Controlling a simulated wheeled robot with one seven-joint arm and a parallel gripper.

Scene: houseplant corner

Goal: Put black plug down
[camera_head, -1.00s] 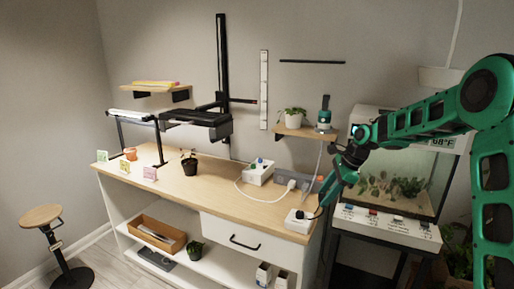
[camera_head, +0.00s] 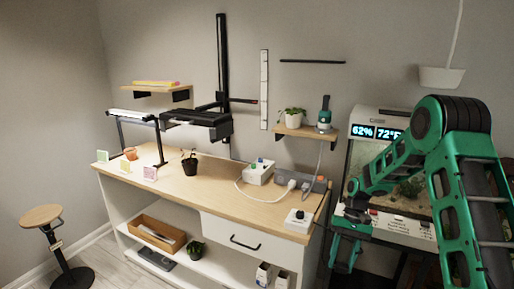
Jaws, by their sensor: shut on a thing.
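My gripper (camera_head: 345,254) points down beyond the right end of the wooden bench, in front of the terrarium stand. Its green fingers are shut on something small. The black plug cannot be made out clearly between them at this size. A small white box (camera_head: 297,225) with a dark spot on top sits at the bench's right front corner, to the left of my gripper and apart from it. A grey power strip (camera_head: 313,182) with white plugs and an orange switch lies behind it on the bench.
The bench top (camera_head: 225,186) has clear room in its middle. Another white box (camera_head: 258,173) with coloured buttons and a potted plant (camera_head: 190,165) stand on it. The lit terrarium (camera_head: 372,155) stands close behind my arm. A wall shelf (camera_head: 305,132) is above the bench.

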